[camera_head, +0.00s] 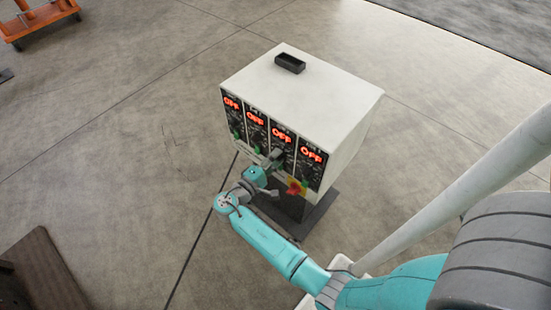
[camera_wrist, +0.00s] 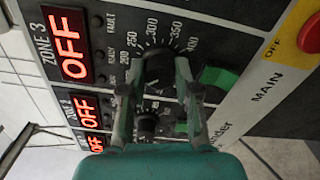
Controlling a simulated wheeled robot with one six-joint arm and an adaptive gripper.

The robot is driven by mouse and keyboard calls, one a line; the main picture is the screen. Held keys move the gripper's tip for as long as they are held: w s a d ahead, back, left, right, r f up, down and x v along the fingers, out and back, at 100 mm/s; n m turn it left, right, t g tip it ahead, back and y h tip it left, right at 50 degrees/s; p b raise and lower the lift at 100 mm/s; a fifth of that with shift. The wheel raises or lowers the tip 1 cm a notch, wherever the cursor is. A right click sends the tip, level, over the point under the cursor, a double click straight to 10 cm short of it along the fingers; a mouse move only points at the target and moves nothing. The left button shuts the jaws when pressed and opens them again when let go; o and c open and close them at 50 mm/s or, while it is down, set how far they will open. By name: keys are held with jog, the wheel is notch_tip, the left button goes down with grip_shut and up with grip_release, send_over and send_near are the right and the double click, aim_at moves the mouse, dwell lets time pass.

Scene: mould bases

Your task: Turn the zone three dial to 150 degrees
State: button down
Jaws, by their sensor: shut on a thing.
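The zone three panel is third from the left on the white control box (camera_head: 325,90), and its red display (camera_head: 281,135) reads OFF. In the wrist view the "ZONE 3" display (camera_wrist: 67,45) also reads OFF. Its black dial (camera_wrist: 158,66) has a printed scale, with 200 to 350 readable around it. My gripper (camera_wrist: 157,82) is shut on this dial, one finger on each side. The dial's pointer and the 150 mark cannot be made out. In the head view my gripper (camera_head: 274,160) is at the lower part of that panel and hides the dial.
Green switches (camera_wrist: 216,78) sit beside the dials. A red emergency knob on yellow (camera_head: 295,187) is close below the gripper. A black tray (camera_head: 290,63) lies on the box top. Neighbouring zone displays (camera_head: 311,153) read OFF.

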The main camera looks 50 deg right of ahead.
jog(key=shift+m, duration=0.6)
jog(key=c, duration=0.8)
grip_release()
jog(key=shift+c, duration=0.2)
jog(key=shift+a, duration=0.1)
jog(key=a, duration=1.2)
jog(key=shift+s, duration=0.2)
jog(key=shift+d, duration=0.1)
